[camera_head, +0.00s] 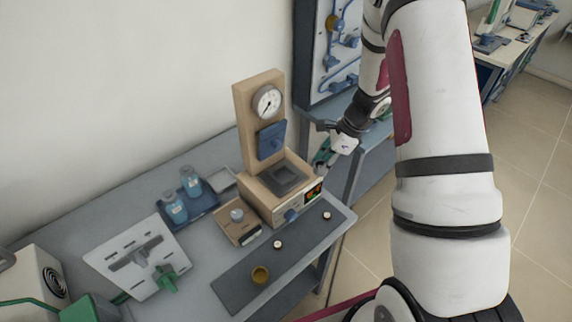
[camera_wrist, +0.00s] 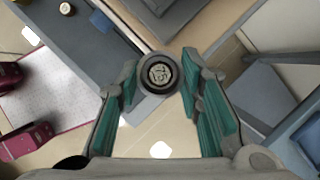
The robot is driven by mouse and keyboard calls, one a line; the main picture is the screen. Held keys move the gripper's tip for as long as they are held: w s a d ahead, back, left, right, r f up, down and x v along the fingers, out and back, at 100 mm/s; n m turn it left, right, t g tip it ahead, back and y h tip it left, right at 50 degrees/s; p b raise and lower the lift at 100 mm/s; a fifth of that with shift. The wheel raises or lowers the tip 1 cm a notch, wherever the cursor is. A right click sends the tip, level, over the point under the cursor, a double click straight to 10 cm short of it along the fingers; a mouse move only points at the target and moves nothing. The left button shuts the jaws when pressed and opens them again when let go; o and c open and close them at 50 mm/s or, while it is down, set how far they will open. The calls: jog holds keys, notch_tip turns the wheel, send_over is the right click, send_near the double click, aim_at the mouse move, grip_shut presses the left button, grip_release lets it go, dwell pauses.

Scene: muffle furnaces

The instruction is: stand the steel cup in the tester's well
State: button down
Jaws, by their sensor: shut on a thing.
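The tester (camera_head: 254,130) is a wooden stand with a round dial and a blue block on its upright. Its well (camera_head: 286,179) is a dark square recess in the top of the base; a grey square part of it shows at the top edge of the wrist view (camera_wrist: 168,12). My gripper (camera_head: 322,155) is to the right of the tester's base. In the wrist view, its teal-padded fingers (camera_wrist: 160,80) are closed on the steel cup (camera_wrist: 159,73), a dark-rimmed round cup with something pale grey inside. In the head view the cup cannot be made out.
A small wooden box (camera_head: 236,226), blue-capped bottles (camera_head: 175,207) and a white plate with a green clamp (camera_head: 138,255) stand left. A blue rack (camera_head: 335,50) rises behind.

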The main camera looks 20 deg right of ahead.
jog(key=w+a, duration=0.1)
jog(key=a, duration=0.3)
jog(key=w+a+p, duration=0.1)
jog(key=a, duration=0.2)
jog(key=shift+w, duration=0.35)
jog(key=shift+w+a+f+p, duration=0.15)
jog(key=shift+w+a, duration=0.05)
jog(key=shift+a, duration=0.3)
jog(key=shift+w+a+f+p, duration=0.1)
jog(key=shift+w+a+p, duration=0.1)
jog(key=shift+a, duration=0.35)
jog(key=shift+w+a+f+p, duration=0.1)
jog(key=shift+w+a+f, duration=0.1)
jog(key=shift+a, duration=0.3)
jog(key=shift+w+f, duration=0.1)
jog(key=shift+f, duration=0.2)
jog(key=shift+f, duration=0.15)
jog(key=shift+f, duration=0.3)
jog(key=shift+f, duration=0.2)
jog(key=c, duration=1.1)
grip_release()
jog(key=shift+f, duration=0.15)
